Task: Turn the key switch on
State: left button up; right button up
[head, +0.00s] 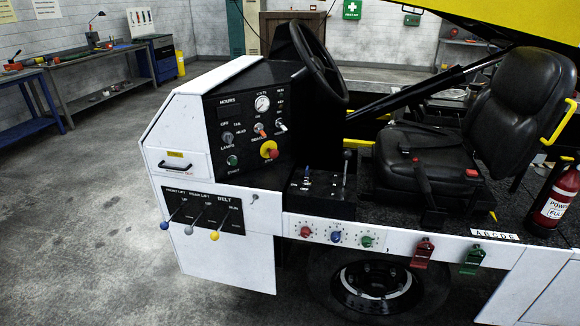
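The dark control panel (246,118) stands upright on the white front housing, left of the steering wheel. A small silver switch (281,126) at its right side, beside small lettering, looks like the key switch; it is small, and I cannot tell its position. An orange-tipped switch (260,130) sits left of it, and the lamps knob (227,138) farther left. A red button on a yellow disc (269,150) is below, and a green start button (232,160) is at the lower left. Neither of my grippers is in view.
The steering wheel (318,66) rises close to the panel's right side. Levers with blue, white and yellow knobs (215,236) stick out below. A black seat (440,150) and fire extinguisher (557,196) are at the right. Clear floor (105,205) lies at the left, before workbenches (100,85).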

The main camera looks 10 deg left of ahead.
aim_at(306, 181)
jog(key=u, duration=0.75)
jog(key=i, duration=1.15)
jog(key=u, duration=0.15)
